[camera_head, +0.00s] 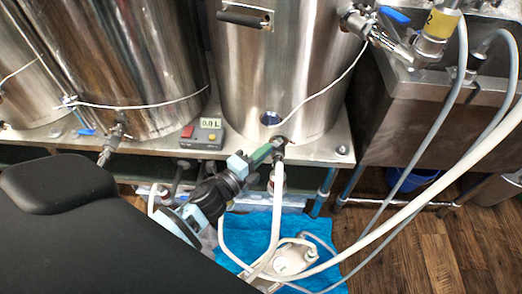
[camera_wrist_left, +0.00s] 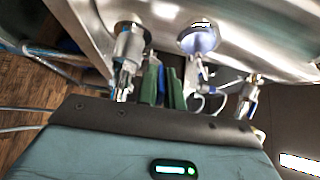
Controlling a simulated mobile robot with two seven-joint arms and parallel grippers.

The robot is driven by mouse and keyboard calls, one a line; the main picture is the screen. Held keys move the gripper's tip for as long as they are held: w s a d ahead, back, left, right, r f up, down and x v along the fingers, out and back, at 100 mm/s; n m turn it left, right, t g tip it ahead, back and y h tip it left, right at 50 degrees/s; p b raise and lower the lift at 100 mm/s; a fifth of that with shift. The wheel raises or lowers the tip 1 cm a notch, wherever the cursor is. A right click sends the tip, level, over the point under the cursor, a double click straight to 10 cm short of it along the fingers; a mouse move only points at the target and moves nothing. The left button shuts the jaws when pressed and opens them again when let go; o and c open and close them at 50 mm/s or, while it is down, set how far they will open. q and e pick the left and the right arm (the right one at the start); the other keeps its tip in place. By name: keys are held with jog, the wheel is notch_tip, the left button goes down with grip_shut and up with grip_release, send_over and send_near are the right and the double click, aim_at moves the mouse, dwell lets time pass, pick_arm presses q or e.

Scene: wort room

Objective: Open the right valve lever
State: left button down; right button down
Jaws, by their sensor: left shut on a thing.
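My right gripper is not in view.
The left kettle has its own valve (camera_head: 116,131) with a blue lever (camera_head: 86,132). White hoses (camera_head: 277,195) hang below the gripper, near a pump (camera_head: 294,259) on a blue cloth (camera_head: 250,229). A sink (camera_head: 425,95) stands right.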

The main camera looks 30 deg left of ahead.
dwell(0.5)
pick_arm(q)
jog(key=c, duration=1.5)
grip_release()
jog(key=shift+s+f, duration=0.1)
